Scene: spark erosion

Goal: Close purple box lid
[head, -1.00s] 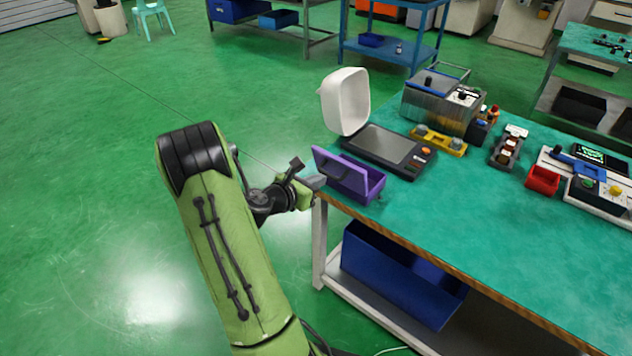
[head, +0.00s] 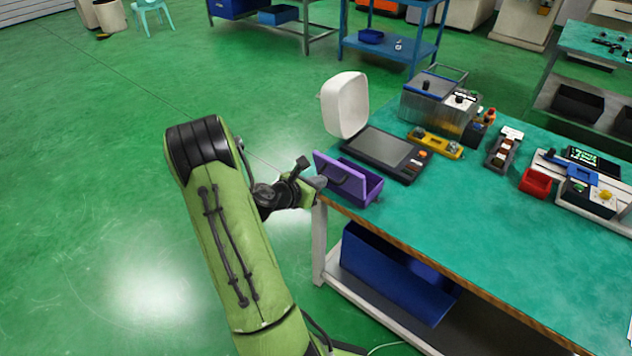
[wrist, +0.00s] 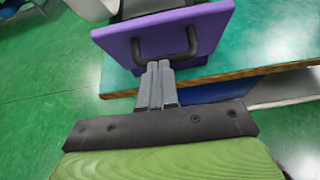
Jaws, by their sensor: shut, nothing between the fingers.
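The purple box (head: 368,188) stands open at the near left corner of the green table. My gripper (head: 322,183) is at the table corner, beside the lid. In the wrist view my gripper (wrist: 158,66) has its fingers together, tips at the lower side of the lid near the handle. Whether they touch the lid I cannot tell.
A yellow part (head: 436,143) and a red bin (head: 535,183) are further right. The table's front middle (head: 460,220) is clear. A blue bin (head: 395,275) sits on the shelf below.

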